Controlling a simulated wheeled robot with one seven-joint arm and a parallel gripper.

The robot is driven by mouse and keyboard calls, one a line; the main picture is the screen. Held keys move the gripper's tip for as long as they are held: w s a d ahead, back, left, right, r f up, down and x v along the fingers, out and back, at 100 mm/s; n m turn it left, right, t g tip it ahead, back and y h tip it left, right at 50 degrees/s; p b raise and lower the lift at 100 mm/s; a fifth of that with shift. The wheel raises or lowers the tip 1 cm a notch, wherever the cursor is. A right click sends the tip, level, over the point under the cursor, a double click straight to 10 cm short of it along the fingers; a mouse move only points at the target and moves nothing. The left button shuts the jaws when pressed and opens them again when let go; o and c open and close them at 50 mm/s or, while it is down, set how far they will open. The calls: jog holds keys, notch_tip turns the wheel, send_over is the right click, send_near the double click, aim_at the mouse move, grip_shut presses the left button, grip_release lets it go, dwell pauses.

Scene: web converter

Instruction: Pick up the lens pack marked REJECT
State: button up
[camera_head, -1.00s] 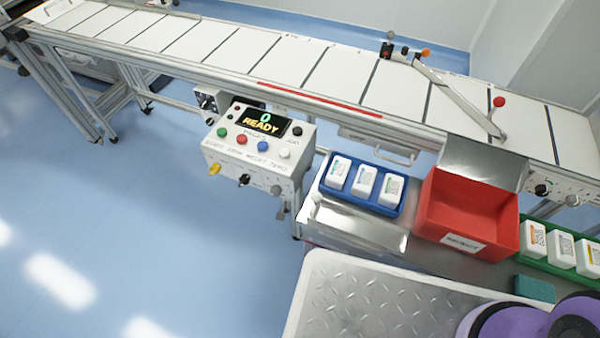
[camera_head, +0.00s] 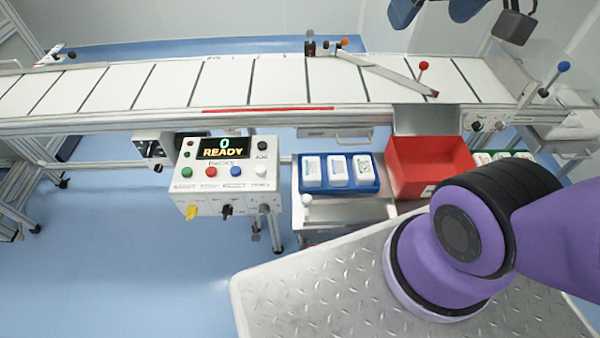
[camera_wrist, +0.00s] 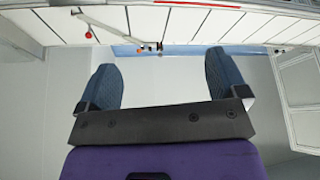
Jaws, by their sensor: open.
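Several white lens packs stand in view. A row of them (camera_head: 337,171) sits in a blue tray (camera_head: 340,191) on the metal bench. More packs (camera_head: 482,158) in a green tray at the right are mostly hidden behind my purple arm. The print on the packs is too small to read, so I cannot tell which is marked REJECT. My gripper (camera_wrist: 162,66) is open and empty, its blue fingers apart; it also shows at the top edge of the head view (camera_head: 435,10), above the conveyor's far side, well away from the packs.
A red bin (camera_head: 425,172) with a white label stands between the trays, seemingly empty. A conveyor (camera_head: 180,88) with a slanted diverter arm (camera_head: 385,72) runs behind. A control box (camera_head: 225,178) reads "0 READY". The blue floor at left is clear.

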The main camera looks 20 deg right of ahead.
jog(key=w, duration=0.2)
jog(key=m+g, duration=0.3)
jog(key=g, duration=0.2)
send_over(312, 171)
notch_tip(312, 171, down, 44)
jog(key=f, duration=0.5)
jog(key=shift+s, duration=0.3)
jog(key=shift+w+f, duration=0.15)
jog(key=shift+f, duration=1.25)
jog(key=shift+w+f, duration=0.15)
jog(key=shift+f, duration=1.2)
jog(key=shift+f, duration=0.25)
jog(key=shift+c, duration=0.2)
